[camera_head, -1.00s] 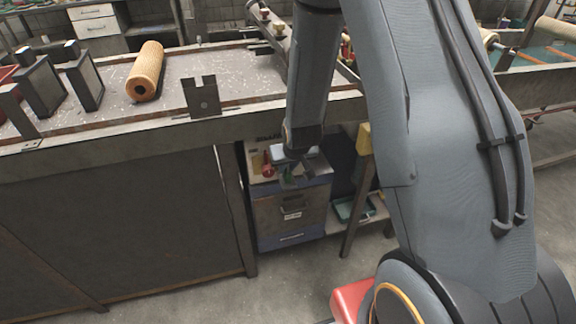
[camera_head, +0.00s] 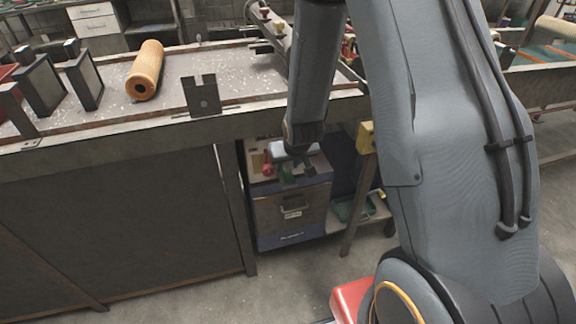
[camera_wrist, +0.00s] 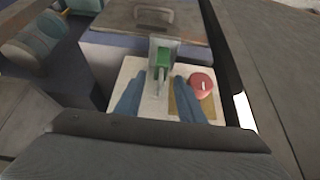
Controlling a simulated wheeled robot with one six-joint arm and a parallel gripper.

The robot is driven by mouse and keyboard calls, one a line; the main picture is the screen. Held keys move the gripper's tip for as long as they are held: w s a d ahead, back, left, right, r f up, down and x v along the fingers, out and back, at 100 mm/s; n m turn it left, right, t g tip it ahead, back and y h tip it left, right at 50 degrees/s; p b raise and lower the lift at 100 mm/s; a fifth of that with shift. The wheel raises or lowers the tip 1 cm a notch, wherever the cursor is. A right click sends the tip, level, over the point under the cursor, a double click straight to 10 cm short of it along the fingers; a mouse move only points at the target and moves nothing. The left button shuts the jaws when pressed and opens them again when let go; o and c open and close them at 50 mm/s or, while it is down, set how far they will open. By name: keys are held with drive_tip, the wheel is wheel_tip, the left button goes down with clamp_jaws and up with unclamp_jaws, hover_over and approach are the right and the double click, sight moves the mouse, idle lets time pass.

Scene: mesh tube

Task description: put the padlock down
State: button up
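My gripper (camera_wrist: 160,92) shows in the wrist view as two blue-grey fingers, apart, with a gap between them. A green item with a grey, shiny part (camera_wrist: 162,58) lies just beyond the gap; it may be the padlock, but its shape is too coarse to be sure. I see no finger clearly pressing on it. It also shows as a small green patch in the head view (camera_head: 287,173), beside my gripper (camera_head: 300,169). A red round item (camera_wrist: 202,84) lies right of the right finger, on a pale top (camera_wrist: 122,78).
In the head view, a grey-blue cabinet (camera_head: 292,218) stands under the workbench (camera_head: 235,112), whose edge is close behind my wrist. A table leg (camera_head: 360,215) and a low shelf (camera_head: 345,222) are to the right. An orange roll (camera_head: 146,70) lies on the bench.

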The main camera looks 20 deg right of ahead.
drive_tip(key=v, duration=1.1)
drive_tip(key=s+r+g, duration=0.3)
drive_tip(key=s, duration=0.6)
drive_tip(key=s+r+g, duration=0.3)
drive_tip(key=s, duration=0.7)
drive_tip(key=shift+d, duration=0.3)
drive_tip(key=shift+a+r, duration=0.15)
drive_tip(key=shift+a, duration=0.15)
